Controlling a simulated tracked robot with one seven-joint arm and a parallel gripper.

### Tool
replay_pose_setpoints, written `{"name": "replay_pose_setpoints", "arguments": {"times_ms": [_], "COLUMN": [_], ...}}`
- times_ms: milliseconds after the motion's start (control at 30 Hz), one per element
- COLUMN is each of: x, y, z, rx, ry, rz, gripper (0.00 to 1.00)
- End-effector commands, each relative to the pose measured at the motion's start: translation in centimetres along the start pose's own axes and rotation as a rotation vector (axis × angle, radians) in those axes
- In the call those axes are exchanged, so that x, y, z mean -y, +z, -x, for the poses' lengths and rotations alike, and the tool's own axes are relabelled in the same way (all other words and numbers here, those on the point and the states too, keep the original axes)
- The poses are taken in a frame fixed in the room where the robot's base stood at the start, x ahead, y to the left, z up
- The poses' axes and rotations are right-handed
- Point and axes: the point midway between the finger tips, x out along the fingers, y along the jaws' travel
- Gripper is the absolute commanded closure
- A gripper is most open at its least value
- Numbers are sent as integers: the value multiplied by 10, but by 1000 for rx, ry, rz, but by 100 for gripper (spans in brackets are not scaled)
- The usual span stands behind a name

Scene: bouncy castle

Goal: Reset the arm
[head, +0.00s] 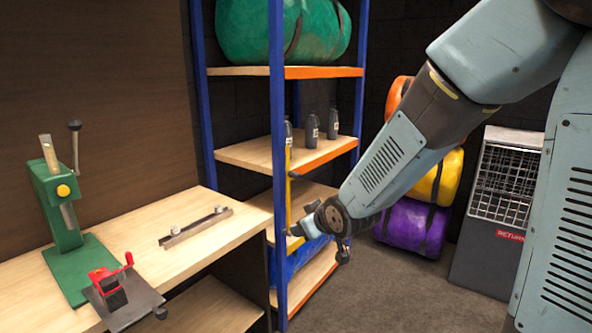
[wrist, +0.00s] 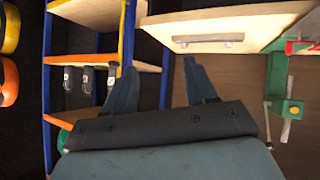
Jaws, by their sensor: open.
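My arm reaches in from the upper right of the head view and points down and left. My gripper (head: 318,240) is in front of the shelving unit, to the right of the workbench. In the wrist view, my gripper (wrist: 158,85) shows two fingers standing apart with nothing between them. It is open and empty. In the head view the fingers are small and partly hidden by the wrist.
A wooden workbench (head: 150,235) at left holds a green press (head: 60,205), a red clamp device (head: 112,290) and a metal bar (head: 195,226). A blue-post shelving unit (head: 278,110) holds several dark bottles. Rolled bags (head: 412,226) and a return bin (head: 500,205) stand behind my arm.

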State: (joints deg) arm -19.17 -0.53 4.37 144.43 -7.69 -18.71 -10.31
Motion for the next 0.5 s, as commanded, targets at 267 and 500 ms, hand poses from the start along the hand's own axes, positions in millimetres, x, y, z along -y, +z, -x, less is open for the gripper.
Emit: {"name": "replay_pose_setpoints", "arguments": {"times_ms": [267, 500], "x": [-54, -80], "y": [10, 29], "z": [76, 148], "rx": [144, 263], "ry": [103, 171], "rz": [-139, -279], "gripper": [44, 44]}}
